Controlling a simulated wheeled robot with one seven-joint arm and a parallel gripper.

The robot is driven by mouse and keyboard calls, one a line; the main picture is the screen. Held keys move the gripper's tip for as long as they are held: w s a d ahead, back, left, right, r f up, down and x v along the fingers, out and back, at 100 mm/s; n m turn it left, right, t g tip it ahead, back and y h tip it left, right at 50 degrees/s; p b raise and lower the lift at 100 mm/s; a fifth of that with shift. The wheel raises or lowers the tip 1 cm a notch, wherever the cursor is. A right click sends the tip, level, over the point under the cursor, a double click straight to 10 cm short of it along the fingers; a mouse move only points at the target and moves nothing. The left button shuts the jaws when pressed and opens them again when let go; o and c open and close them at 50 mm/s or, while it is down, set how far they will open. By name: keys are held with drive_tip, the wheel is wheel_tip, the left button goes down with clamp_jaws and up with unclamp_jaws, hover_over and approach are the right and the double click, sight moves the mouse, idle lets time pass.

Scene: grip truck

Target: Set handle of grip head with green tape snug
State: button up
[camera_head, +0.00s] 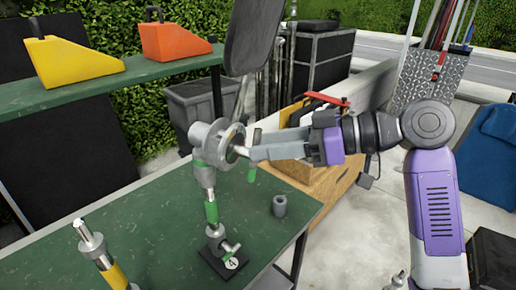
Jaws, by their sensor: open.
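The grip head (208,143), a round grey metal disc head, sits on top of an upright metal post with green tape (211,212). The post stands on a black base plate marked 4 (231,263) on the green table. A metal handle (238,150) sticks out from the head's right face, and a thin piece with a green end (252,174) hangs just right of it. My gripper (246,150) reaches in from the right, open, with its fingers at the handle. The fingers partly hide the handle, and I cannot tell whether they touch it.
A second metal post with yellow tape (113,273) stands at the front left. A short grey cylinder (280,206) stands on the table (160,225) right of the green-taped post. Yellow (70,65) and orange (173,41) wedges sit on a raised shelf. A wooden box (318,182) is behind my gripper.

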drive_tip(key=b+v, duration=0.1)
drive_tip(key=v, duration=0.4)
drive_tip(key=shift+d, duration=0.1)
